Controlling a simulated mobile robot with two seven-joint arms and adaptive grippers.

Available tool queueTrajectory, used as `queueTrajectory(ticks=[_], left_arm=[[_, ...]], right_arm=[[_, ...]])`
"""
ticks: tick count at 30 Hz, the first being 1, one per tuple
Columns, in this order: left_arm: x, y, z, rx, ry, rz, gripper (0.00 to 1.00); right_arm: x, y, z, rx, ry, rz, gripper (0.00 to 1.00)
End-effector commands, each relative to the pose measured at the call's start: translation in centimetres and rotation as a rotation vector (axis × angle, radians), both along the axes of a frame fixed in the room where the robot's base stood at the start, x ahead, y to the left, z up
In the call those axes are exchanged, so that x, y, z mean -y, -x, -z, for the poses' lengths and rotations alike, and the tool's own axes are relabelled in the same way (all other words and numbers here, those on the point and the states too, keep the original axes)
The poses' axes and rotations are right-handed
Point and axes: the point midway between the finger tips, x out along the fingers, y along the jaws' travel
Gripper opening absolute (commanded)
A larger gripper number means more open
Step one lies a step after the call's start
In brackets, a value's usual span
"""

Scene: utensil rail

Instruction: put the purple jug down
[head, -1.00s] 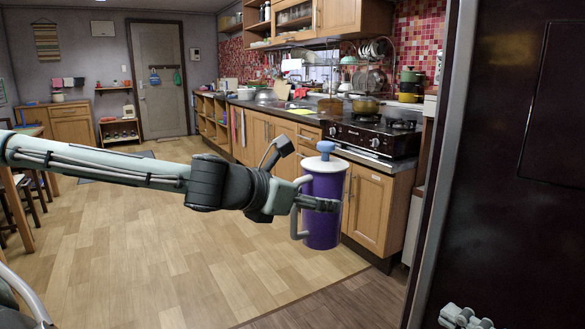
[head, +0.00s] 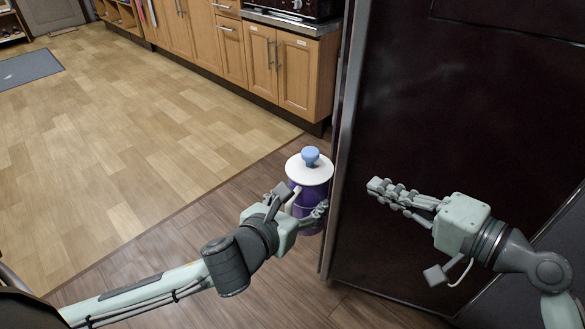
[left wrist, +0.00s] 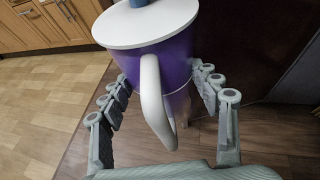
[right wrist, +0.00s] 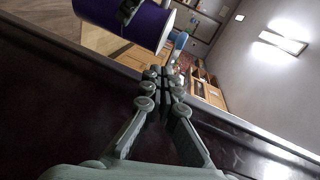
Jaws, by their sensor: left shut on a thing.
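The purple jug (head: 309,172) has a white lid, a blue knob and a white handle. It is upright, above the wood floor in the head view, and close to the dark cabinet edge. My left gripper (head: 301,204) is shut on the jug, with its fingers on either side of the body and the handle between them in the left wrist view, where the jug (left wrist: 178,62) fills the top. My right gripper (head: 378,188) is shut and empty, to the right of the jug.
A tall dark cabinet or fridge (head: 450,110) stands right behind my right gripper. Wooden kitchen cabinets (head: 285,75) with a stove are further back. The floor (head: 140,150) to the left is open, with a grey mat (head: 28,68) at the far left.

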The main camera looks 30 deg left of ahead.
Motion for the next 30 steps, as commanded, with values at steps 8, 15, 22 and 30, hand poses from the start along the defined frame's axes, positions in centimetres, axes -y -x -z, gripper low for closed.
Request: queueTrajectory(ticks=[8,15,22,30], left_arm=[[0.3,0.6,0.3,0.005,-0.002,-0.035,0.08],[0.4,0.7,0.3,0.005,-0.002,-0.039,0.08],[0.4,0.7,0.3,0.006,-0.002,-0.039,0.08],[0.4,0.7,0.2,0.006,-0.002,-0.039,0.08]], right_arm=[[5.9,0.0,11.8,0.083,0.388,0.113,0.0],[13.1,2.8,21.4,0.085,0.758,0.132,0.0],[20.8,7.8,28.6,0.032,1.1,0.082,0.0],[28.4,14.2,33.2,-0.054,1.403,-0.027,0.0]])
